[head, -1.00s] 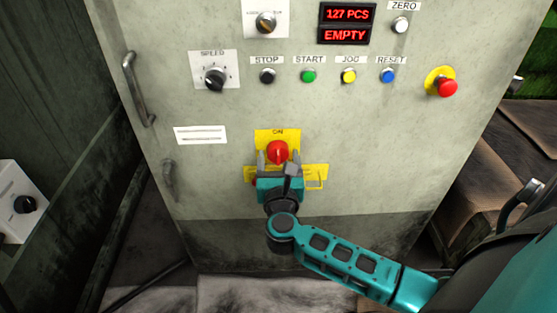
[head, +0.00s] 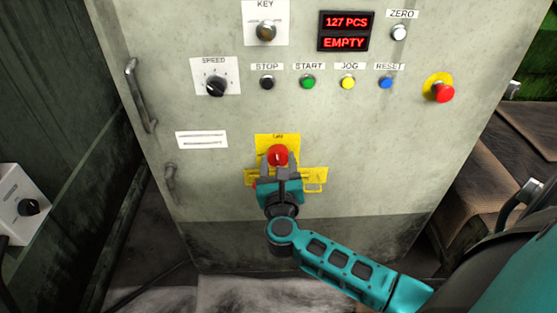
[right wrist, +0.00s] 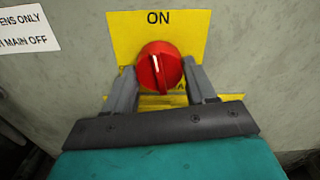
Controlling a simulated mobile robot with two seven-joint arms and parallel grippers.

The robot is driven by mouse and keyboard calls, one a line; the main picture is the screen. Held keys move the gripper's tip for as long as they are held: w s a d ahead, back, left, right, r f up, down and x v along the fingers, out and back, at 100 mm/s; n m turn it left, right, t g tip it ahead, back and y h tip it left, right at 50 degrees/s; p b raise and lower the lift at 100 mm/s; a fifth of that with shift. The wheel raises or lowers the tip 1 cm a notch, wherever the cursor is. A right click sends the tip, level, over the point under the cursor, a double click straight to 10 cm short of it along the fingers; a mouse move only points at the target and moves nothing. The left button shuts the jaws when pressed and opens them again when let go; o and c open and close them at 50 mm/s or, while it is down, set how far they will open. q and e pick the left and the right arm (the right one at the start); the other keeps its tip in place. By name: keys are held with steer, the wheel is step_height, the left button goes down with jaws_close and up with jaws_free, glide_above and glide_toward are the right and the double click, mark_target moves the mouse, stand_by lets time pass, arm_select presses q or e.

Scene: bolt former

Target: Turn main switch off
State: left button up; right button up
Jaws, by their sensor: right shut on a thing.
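The main switch is a red rotary knob (head: 277,155) on a yellow plate (head: 277,139) low on the cabinet front. In the right wrist view the knob (right wrist: 159,67) has a white mark pointing up, slightly left, toward the word ON on the yellow plate (right wrist: 185,22). My right gripper (head: 279,168) is at the knob from below, its grey fingers on either side. In the right wrist view the right gripper (right wrist: 162,82) is shut on the knob. The lower part of the yellow plate is partly hidden by the gripper. My left gripper is not in view.
Above are a display (head: 346,31), a key switch (head: 266,31), a speed dial (head: 215,85), a row of buttons (head: 308,82) and a red emergency button (head: 443,92). A door handle (head: 139,95) sticks out at left.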

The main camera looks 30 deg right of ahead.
steer(key=n+p, duration=0.2)
steer(key=shift+r+n, duration=0.2)
steer(key=shift+n, duration=0.2)
steer(key=shift+n+p, duration=0.75)
steer(key=shift+n, duration=0.05)
steer(key=n+p, duration=0.3)
steer(key=n, duration=0.1)
steer(key=shift+n, duration=0.3)
steer(key=n+p, duration=0.1)
steer(key=n, duration=0.1)
steer(key=shift+n+p, duration=0.3)
steer(key=shift+n, duration=0.1)
steer(key=shift+n+p, duration=0.45)
steer(key=shift+n, duration=0.35)
steer(key=shift+n+p, duration=0.5)
steer(key=shift+n, duration=0.6)
steer(key=shift+d+n, duration=0.1)
steer(key=shift+n, duration=0.2)
